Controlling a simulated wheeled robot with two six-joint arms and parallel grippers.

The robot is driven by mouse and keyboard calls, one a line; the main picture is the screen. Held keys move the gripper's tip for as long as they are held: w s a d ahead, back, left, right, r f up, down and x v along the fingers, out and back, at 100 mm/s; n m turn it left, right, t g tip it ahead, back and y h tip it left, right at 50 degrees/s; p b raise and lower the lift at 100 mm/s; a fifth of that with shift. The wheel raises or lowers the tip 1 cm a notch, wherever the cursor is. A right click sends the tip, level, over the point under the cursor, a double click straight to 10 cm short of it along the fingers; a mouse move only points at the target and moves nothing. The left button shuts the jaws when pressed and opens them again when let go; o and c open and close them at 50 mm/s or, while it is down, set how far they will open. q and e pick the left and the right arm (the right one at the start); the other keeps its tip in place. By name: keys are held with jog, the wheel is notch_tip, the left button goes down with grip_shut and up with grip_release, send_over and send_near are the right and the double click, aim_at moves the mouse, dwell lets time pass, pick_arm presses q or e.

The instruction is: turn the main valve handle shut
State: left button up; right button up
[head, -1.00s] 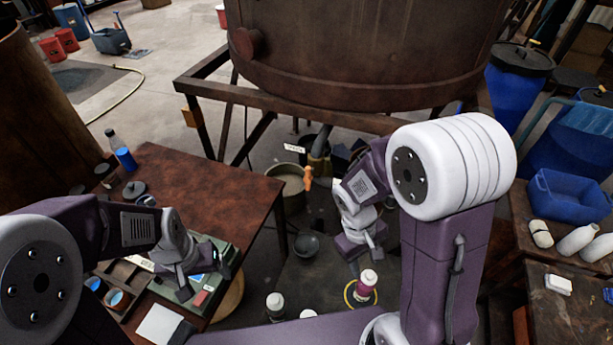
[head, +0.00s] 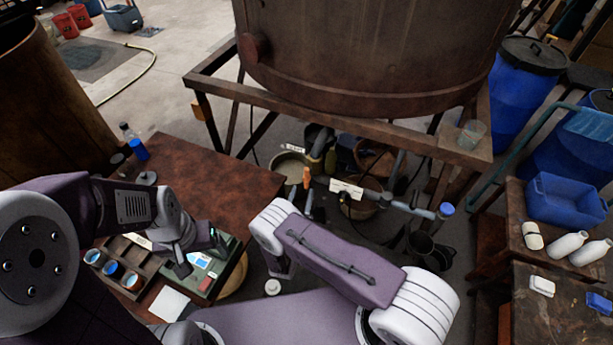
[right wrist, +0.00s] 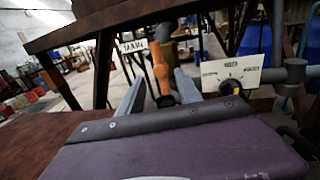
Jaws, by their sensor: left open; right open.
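The main valve handle (head: 306,178) is a small orange lever pointing up, on pipework below the big vat. A white sign (head: 293,148) is beside it; in the right wrist view the sign (right wrist: 134,46) reads MAIN. There the handle (right wrist: 160,66) appears between the two spread fingers of my right gripper (right wrist: 159,88), which is open and empty. I cannot tell how far ahead of the fingertips it is. My left gripper (head: 184,262) is open above the wooden table's front part.
The vat (head: 365,60) stands on a rusty frame (head: 340,123). A wooden table (head: 205,170) holds a green case (head: 222,266). Buckets stand under the vat.

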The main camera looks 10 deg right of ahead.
aim_at(306, 180)
jog(key=p+x, duration=0.1)
jog(key=x, duration=0.6)
jog(key=shift+w+d, duration=0.15)
jog(key=shift+d, duration=0.05)
jog(key=shift+a, duration=0.1)
grip_shut()
